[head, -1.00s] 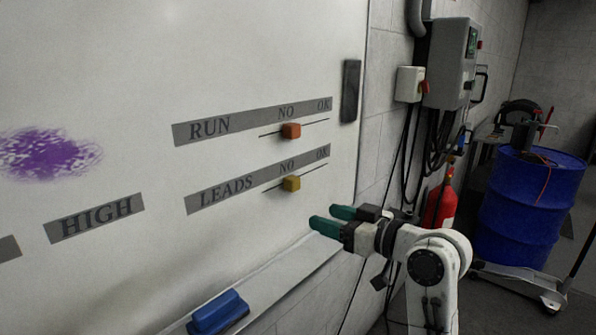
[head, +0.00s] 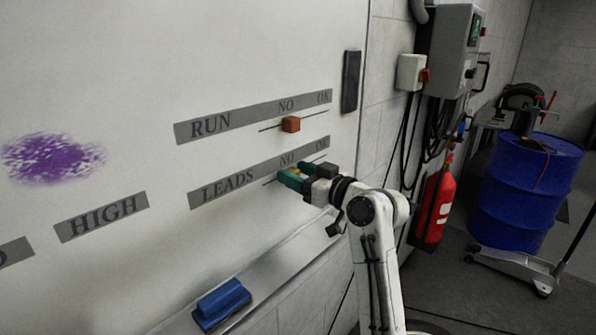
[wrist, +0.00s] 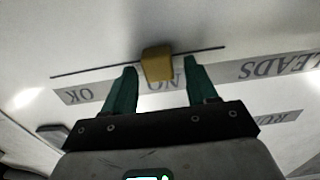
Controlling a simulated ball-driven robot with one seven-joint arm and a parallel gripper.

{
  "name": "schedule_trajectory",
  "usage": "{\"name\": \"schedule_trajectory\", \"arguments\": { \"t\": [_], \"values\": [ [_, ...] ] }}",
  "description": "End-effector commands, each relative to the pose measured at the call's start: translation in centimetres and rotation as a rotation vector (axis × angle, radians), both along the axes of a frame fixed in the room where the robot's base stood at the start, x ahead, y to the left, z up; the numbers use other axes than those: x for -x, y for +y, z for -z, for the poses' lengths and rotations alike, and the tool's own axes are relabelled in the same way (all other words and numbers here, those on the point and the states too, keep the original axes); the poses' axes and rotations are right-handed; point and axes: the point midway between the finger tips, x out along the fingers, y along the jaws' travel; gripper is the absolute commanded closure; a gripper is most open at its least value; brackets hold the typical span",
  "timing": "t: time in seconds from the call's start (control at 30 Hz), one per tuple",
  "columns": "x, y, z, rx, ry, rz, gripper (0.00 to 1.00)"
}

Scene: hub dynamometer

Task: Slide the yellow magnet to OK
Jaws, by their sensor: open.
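The yellow magnet (wrist: 157,63) sits on the thin slider line of the LEADS row, by NO. In the wrist view, which shows the lettering upside down, it lies between the green fingertips of my gripper (wrist: 160,70), with gaps on both sides. My gripper is open. In the head view, my gripper (head: 294,173) is at the LEADS line just under NO and hides most or all of the magnet. The LEADS label strip (head: 228,187) carries OK at its right end (head: 322,143); OK is at the left in the wrist view (wrist: 77,95).
An orange magnet (head: 291,124) sits on the RUN line above. A black bar (head: 350,81) is at the whiteboard's right edge. A blue eraser (head: 221,303) rests on the tray (head: 262,271) below. The LEADS line right of my gripper looks clear.

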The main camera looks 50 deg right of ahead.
Motion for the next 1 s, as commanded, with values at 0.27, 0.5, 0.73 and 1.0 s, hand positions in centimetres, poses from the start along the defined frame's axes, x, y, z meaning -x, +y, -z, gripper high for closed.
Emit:
{"name": "schedule_trajectory", "arguments": {
  "t": [0.27,0.5,0.73,1.0],
  "values": [
    [-0.11,-0.02,0.04,0.000,0.000,0.001,0.44],
    [-0.09,-0.02,0.04,0.000,0.000,0.001,0.67],
    [-0.09,-0.01,0.04,0.000,0.000,0.000,0.89],
    [-0.12,0.02,0.04,0.000,0.000,0.000,1.00]
  ]
}}
